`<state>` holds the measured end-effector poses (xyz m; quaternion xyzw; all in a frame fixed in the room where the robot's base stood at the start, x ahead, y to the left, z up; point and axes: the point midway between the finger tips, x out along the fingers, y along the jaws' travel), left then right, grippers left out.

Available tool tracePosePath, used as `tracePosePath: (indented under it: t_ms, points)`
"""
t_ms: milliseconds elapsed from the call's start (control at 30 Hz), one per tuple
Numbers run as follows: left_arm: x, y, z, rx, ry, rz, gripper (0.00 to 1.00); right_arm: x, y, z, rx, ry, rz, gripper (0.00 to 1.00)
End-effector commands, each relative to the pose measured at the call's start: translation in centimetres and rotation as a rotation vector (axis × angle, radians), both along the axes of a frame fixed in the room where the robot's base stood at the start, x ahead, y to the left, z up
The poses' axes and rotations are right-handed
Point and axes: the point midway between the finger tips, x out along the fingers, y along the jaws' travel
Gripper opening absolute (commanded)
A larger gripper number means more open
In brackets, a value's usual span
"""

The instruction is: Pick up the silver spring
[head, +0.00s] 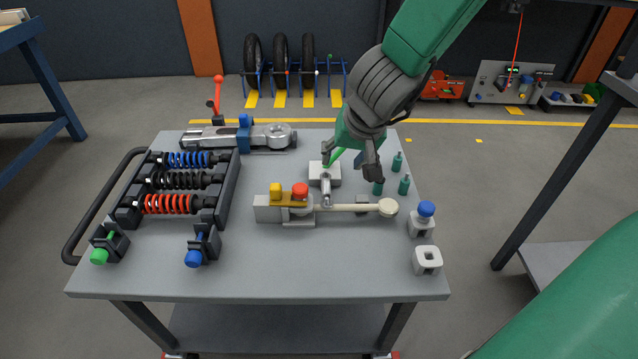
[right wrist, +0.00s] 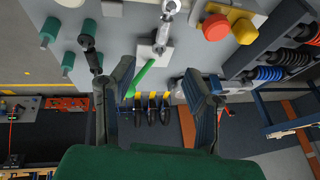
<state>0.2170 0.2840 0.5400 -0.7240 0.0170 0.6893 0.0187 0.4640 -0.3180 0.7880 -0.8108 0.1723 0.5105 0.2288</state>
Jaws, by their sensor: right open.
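The blue spring (right wrist: 268,73) and dark spring (right wrist: 287,56) also show at the upper right of the wrist view. My right gripper (head: 348,164) is open and empty above the back right of the table, well right of the rack. Its two fingers (right wrist: 143,78) show apart in the wrist view. My left gripper is not in view.
A fixture with a red knob (head: 300,190) and a long lever (head: 350,208) sits mid-table. A bright green handle (right wrist: 143,77) on a pale block (head: 314,172) is close to the gripper. Small green bottles (head: 397,161) stand on the right. The front middle is clear.

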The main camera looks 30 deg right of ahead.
Motion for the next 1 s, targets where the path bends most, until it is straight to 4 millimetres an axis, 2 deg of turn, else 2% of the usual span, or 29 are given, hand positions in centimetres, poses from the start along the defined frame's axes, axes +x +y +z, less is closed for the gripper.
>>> tracePosePath:
  t_ms: [33, 200, 300, 567, 867, 1000]
  points:
    - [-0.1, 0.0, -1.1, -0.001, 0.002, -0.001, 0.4, 0.4, 0.0, -1.6, 0.002, 0.002, -0.001, 0.43]
    - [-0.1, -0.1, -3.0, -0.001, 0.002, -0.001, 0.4, 1.9, 0.1, -4.7, -0.003, 0.004, -0.002, 0.43]
    - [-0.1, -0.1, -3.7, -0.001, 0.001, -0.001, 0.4, 2.5, 0.3, -5.7, -0.007, 0.003, 0.001, 0.43]
    - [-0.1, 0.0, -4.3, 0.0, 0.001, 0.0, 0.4, 3.1, 0.2, -6.9, -0.005, 0.001, 0.001, 0.43]
    - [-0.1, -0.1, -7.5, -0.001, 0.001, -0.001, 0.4, 4.6, 0.5, -10.8, -0.003, 0.002, -0.001, 0.43]
    - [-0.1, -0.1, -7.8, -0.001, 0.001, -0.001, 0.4, 5.0, 0.6, -11.3, -0.005, 0.002, -0.001, 0.43]
